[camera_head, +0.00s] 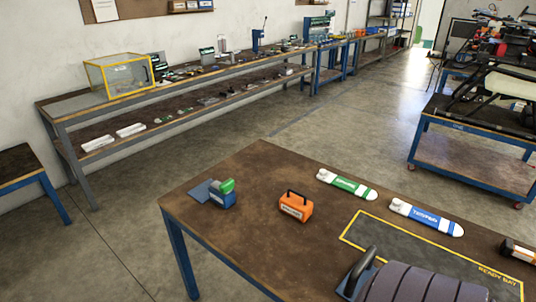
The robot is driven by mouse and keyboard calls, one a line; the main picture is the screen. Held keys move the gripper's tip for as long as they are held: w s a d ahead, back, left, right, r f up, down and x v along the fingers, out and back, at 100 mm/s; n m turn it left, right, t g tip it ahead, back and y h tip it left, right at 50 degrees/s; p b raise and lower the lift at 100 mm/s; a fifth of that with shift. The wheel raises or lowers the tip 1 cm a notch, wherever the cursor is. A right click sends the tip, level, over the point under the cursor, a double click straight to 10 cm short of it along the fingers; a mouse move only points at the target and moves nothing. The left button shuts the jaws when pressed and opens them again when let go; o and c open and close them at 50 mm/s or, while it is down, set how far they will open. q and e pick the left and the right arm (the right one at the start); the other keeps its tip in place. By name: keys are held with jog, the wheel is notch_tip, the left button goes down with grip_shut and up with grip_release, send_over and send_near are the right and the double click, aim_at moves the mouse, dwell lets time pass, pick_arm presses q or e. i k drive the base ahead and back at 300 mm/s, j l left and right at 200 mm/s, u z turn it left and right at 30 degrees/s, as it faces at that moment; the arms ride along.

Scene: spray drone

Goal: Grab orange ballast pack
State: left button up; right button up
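The orange ballast pack (295,208) sits on the brown-topped table (245,185). It is a small orange block with a black handle on top and a pale label on its front. Nothing touches it. Neither of my grippers shows in the head view.
Left of the pack is a blue-and-green block (222,195). Green (347,185) and blue (426,217) labelled white packs lie behind a yellow-outlined READY BAY (430,252). A black handle (361,268) and dark banded shape (424,284) fill the front.

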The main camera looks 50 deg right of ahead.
aim_at(300, 209)
jog(key=i+z, duration=0.35)
jog(key=i+j+z, duration=0.2)
jog(key=i+z, duration=0.15)
jog(key=i+j+z, duration=0.35)
jog(key=k+l, duration=0.05)
jog(key=l, duration=0.05)
